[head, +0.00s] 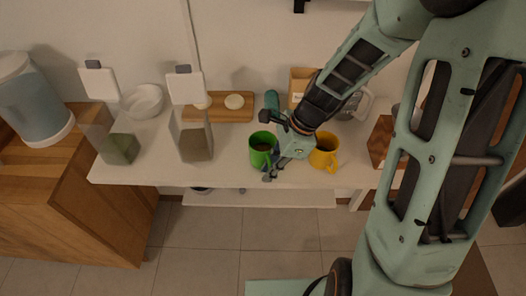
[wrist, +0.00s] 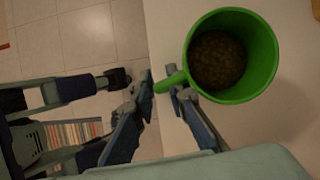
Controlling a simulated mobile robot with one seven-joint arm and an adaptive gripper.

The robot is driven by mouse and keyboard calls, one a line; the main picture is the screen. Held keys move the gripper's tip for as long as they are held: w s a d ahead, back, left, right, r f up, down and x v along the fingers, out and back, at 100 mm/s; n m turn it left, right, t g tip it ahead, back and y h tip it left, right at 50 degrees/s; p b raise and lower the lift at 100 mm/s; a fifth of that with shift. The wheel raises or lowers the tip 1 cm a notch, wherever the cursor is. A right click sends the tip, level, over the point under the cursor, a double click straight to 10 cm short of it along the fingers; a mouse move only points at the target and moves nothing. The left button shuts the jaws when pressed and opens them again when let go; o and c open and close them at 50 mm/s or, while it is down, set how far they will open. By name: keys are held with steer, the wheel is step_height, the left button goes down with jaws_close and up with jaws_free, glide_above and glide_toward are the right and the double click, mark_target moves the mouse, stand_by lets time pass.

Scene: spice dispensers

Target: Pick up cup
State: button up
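A green cup (head: 258,155) with dark brown contents stands upright near the front edge of the white table. In the wrist view the green cup (wrist: 273,60) is at the upper right, with its handle pointing left. My gripper (head: 277,168) is at the front right of the green cup, low by its handle. In the wrist view my gripper (wrist: 165,88) has its fingers apart, with the handle's end in the gap between the tips. I cannot tell whether a finger touches it. A yellow cup (head: 329,159) stands to the right of my gripper.
The white table (head: 228,172) also holds two dispensers (head: 193,140) at left, a white bowl (head: 143,100), a wooden board (head: 232,113) and a wooden box (head: 381,140) at right. A wooden cabinet (head: 95,200) adjoins at left. Tiled floor (head: 205,240) lies in front.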

steer(key=shift+c, duration=0.7)
jaws_close()
steer(key=shift+r, duration=0.2)
